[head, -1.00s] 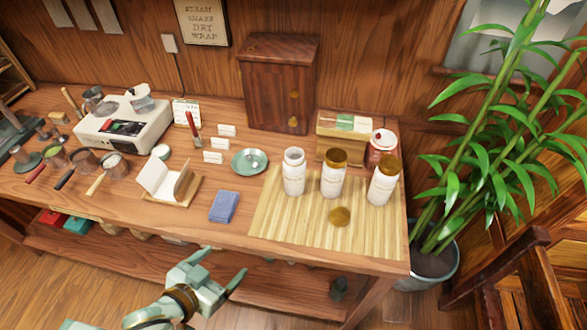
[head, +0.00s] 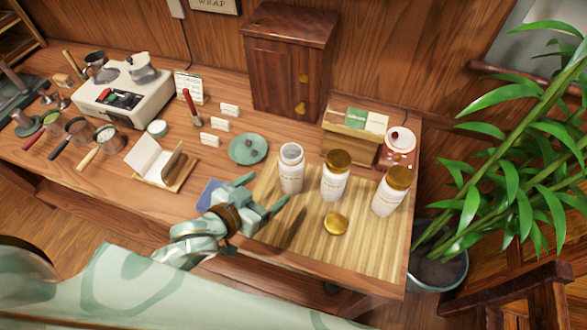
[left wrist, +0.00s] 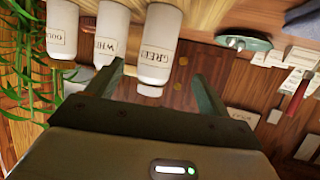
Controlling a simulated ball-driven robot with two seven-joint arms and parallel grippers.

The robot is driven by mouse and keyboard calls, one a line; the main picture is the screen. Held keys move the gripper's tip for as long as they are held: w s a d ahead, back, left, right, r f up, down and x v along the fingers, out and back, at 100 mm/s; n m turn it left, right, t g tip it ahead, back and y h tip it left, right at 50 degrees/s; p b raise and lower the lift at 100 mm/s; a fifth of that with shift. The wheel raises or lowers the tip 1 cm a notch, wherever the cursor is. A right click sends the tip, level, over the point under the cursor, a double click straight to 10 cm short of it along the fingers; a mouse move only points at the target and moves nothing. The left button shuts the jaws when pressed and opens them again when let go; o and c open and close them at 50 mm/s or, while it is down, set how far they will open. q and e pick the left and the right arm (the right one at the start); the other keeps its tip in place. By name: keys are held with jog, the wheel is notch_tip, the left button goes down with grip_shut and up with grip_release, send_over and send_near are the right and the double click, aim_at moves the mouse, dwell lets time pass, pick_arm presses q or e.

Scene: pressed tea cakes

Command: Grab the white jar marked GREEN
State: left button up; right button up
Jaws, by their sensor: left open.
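The white jar marked GREEN (left wrist: 158,45) shows its label in the left wrist view. In the head view it is the leftmost of three white jars (head: 291,170), upright and without a lid, on the slatted mat (head: 375,250). My left gripper (head: 264,193) is open and empty, in front of and slightly left of that jar. In the left wrist view, the jar appears beyond the gap between the open fingers (left wrist: 158,76); I see no contact. My right gripper is not in view.
The middle jar (head: 335,180) and right jar (head: 390,192) have gold lids. A loose gold lid (head: 336,224) lies on the mat. A green dish (head: 248,148) is behind left, a blue cloth (head: 208,194) beside my gripper. A plant (head: 525,190) stands right.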

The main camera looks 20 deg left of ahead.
aim_at(283, 177)
pick_arm(q)
jog(key=x, duration=0.5)
jog(key=shift+w+d+f+b, duration=0.1)
jog(key=shift+w+b, duration=0.15)
jog(key=shift+b, duration=0.15)
jog(key=x, duration=0.2)
jog(key=b+x, duration=0.1)
jog(key=x, duration=0.2)
jog(key=shift+w+d, duration=0.1)
jog(key=shift+d, duration=0.2)
jog(key=c, duration=1.3)
